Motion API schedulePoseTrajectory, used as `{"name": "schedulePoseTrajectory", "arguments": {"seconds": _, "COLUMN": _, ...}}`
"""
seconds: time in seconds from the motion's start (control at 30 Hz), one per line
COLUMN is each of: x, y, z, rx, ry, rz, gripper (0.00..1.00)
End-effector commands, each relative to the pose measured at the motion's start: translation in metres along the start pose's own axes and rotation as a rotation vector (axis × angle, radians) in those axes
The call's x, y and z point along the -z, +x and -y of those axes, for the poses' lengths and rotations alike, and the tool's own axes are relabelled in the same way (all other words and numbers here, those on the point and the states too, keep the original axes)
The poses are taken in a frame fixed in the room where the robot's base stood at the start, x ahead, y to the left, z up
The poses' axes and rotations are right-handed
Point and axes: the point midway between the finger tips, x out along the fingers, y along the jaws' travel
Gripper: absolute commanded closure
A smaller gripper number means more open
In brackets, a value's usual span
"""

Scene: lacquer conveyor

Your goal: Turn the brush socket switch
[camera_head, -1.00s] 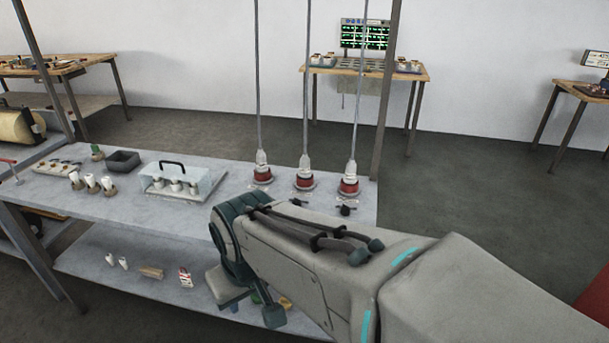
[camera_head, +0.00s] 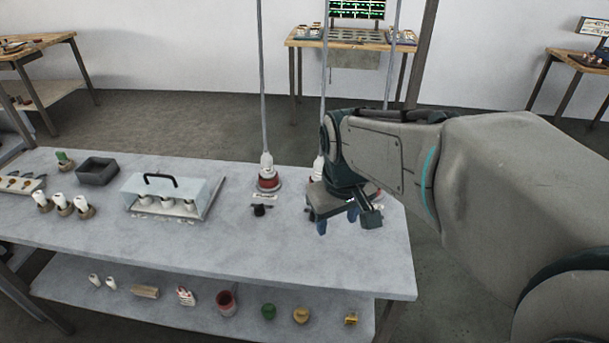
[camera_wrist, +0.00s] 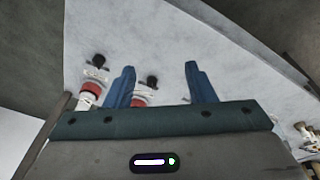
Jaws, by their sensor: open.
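Three red-and-white sockets hang on cords at the table's right part; I cannot tell which is the brush one. The left socket (camera_head: 268,178) is clear, with a small black switch (camera_head: 260,210) in front. The middle socket (camera_head: 318,168) is partly behind my gripper (camera_head: 337,220), and the right one is mostly hidden. My gripper points down above the table, open and empty. In the wrist view, one black switch (camera_wrist: 152,82) shows between its blue fingers (camera_wrist: 158,68), beside a socket (camera_wrist: 143,96). Another switch (camera_wrist: 98,61) and socket (camera_wrist: 91,92) lie outside the left finger.
A clear-lidded case (camera_head: 172,197) with white bulbs stands left of the sockets, with a grey bin (camera_head: 97,171) and several bulbs (camera_head: 62,204) further left. Cords hang close to my arm. The grey tabletop (camera_head: 200,255) is clear in front.

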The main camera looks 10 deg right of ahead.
Motion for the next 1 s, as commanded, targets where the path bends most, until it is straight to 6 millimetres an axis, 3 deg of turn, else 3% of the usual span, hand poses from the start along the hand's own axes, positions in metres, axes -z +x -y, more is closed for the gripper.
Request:
{"name": "schedulePoseTrajectory", "arguments": {"seconds": 0.03, "x": 0.019, "y": 0.002, "z": -0.007, "rx": 0.001, "ry": -0.045, "rz": 0.023, "gripper": 0.5}}
{"name": "schedulePoseTrajectory", "arguments": {"seconds": 0.3, "x": 0.11, "y": 0.029, "z": -0.03, "rx": 0.039, "ry": -0.336, "rz": 0.1, "gripper": 0.5}}
{"name": "schedulePoseTrajectory", "arguments": {"seconds": 0.5, "x": 0.16, "y": 0.061, "z": -0.041, "rx": 0.087, "ry": -0.516, "rz": 0.133, "gripper": 0.5}}
{"name": "schedulePoseTrajectory", "arguments": {"seconds": 0.7, "x": 0.183, "y": 0.08, "z": -0.046, "rx": 0.117, "ry": -0.607, "rz": 0.143, "gripper": 0.5}}
{"name": "schedulePoseTrajectory", "arguments": {"seconds": 0.87, "x": 0.185, "y": 0.091, "z": -0.046, "rx": 0.124, "ry": -0.626, "rz": 0.147, "gripper": 0.5}}
{"name": "schedulePoseTrajectory", "arguments": {"seconds": 1.0, "x": 0.181, "y": 0.112, "z": -0.045, "rx": 0.125, "ry": -0.626, "rz": 0.149, "gripper": 0.5}}
